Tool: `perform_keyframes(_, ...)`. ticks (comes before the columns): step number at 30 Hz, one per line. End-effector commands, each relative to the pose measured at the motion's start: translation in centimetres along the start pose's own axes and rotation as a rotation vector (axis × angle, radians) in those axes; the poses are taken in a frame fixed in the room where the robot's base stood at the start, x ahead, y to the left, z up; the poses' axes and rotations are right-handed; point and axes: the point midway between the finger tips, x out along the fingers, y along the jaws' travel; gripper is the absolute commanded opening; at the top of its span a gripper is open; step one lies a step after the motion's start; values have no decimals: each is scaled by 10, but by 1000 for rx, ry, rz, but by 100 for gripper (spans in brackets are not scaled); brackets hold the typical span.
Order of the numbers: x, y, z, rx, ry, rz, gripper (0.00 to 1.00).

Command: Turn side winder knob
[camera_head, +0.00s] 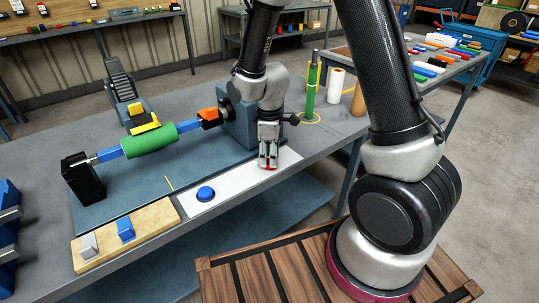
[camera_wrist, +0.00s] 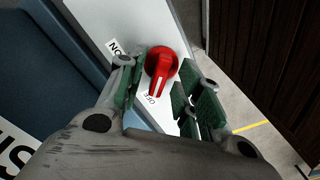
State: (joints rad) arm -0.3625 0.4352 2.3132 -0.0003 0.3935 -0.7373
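A red rotary knob (camera_wrist: 161,64) with a white pointer line sits on a white panel (camera_wrist: 184,22) in the wrist view. The panel has an ON label (camera_wrist: 114,47) and an OFF label (camera_wrist: 151,99). The pointer points down in the picture, close to OFF. My gripper (camera_wrist: 156,85) is open, with a green-padded finger on each side of the knob and gaps visible. Contact with the knob cannot be seen. In the head view my gripper (camera_head: 268,160) points down over the white panel (camera_head: 232,190), with a bit of red at its tips.
A winder with a green roll (camera_head: 150,139) stands left of my gripper. A blue button (camera_head: 205,194) is on the panel, and a wooden board (camera_head: 105,252) with two switches lies further left. Upright rolls (camera_head: 335,86) stand at the right.

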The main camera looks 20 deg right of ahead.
Motion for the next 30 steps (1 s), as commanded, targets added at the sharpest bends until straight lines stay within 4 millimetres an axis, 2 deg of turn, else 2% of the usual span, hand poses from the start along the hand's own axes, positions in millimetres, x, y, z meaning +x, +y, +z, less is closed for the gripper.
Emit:
perform_keyframes(2, 0, 0, 0, 0, 0, 0, 33)
perform_keyframes(6, 0, 0, 0, 0, 0, 0, 8)
perform_keyframes(8, 0, 0, 0, 0, 0, 0, 0)
perform_keyframes(20, -1, 0, 0, 42, 1, 0, 0)
perform_keyframes(30, -1, 2, 0, 269, 1, 1, 0)
